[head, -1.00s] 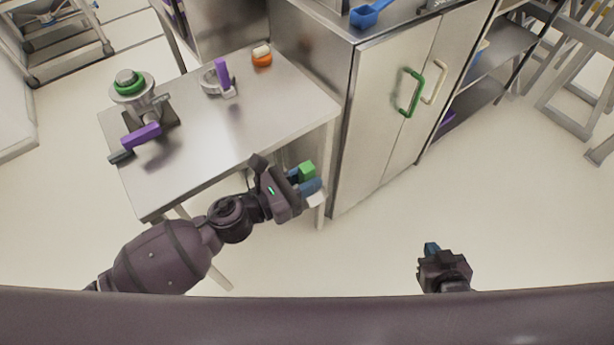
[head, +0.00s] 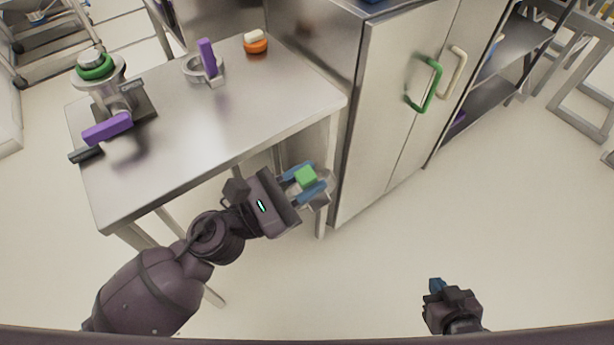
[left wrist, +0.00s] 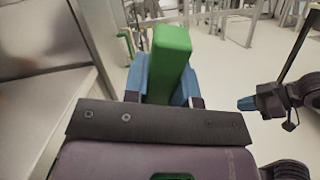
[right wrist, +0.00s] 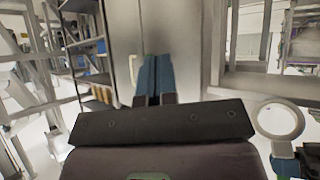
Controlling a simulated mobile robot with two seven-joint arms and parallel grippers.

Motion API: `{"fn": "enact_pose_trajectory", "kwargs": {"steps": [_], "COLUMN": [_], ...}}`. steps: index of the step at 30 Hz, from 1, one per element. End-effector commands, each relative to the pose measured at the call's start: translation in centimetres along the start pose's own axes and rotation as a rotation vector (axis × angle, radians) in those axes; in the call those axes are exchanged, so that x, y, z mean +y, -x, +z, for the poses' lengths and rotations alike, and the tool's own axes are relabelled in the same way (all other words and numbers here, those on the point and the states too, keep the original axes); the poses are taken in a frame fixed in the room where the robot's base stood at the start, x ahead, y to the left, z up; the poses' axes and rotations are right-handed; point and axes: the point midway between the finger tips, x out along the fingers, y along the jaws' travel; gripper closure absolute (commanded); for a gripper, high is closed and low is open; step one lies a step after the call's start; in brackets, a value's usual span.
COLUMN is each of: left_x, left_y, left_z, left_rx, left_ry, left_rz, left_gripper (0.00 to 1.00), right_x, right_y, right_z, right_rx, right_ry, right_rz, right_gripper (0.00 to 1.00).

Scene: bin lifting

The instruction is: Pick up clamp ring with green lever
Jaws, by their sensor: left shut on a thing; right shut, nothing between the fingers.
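My left gripper (head: 308,182) is shut on the green lever (head: 306,175) of a grey clamp ring (head: 325,190). It holds the clamp ring in the air, off the table's front right corner. In the left wrist view the green lever (left wrist: 169,60) stands between the two blue fingers, and the ring is hidden. In the right wrist view the round ring (right wrist: 281,119) shows at the right, beside the blue fingers of my left gripper. My right gripper (head: 435,286) is shut and empty, low at the right in the head view; its blue fingers touch each other (right wrist: 155,75).
A steel table (head: 240,115) bears a clamp ring with a purple lever (head: 207,58), an orange-and-white object (head: 256,44) and a fixture (head: 120,95) with a green ring and purple lever. A steel cabinet (head: 385,110) stands behind the held ring. Floor at right is clear.

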Motion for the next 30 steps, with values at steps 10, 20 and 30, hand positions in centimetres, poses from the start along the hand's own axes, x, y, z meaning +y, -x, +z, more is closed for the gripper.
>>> {"fn": "enact_pose_trajectory", "kwargs": {"steps": [10,20,30], "left_x": [-0.2,-0.2,-0.1], "left_y": [0.2,0.2,0.1], "left_z": [-0.9,-1.0,-0.8], "left_rx": [-0.097,-0.199,-0.318], "left_ry": [-0.106,-0.227,-0.369], "left_rz": [0.003,0.005,0.004], "left_gripper": [1.00,1.00,1.00], "right_x": [-0.5,-0.5,-1.4], "right_y": [-2.0,-3.5,-5.0], "right_z": [4.0,7.8,6.7], "right_rx": [-0.060,-0.128,-0.070], "right_ry": [0.009,0.015,0.110], "right_rz": [-0.013,-0.018,-0.040], "right_gripper": [1.00,1.00,1.00]}}
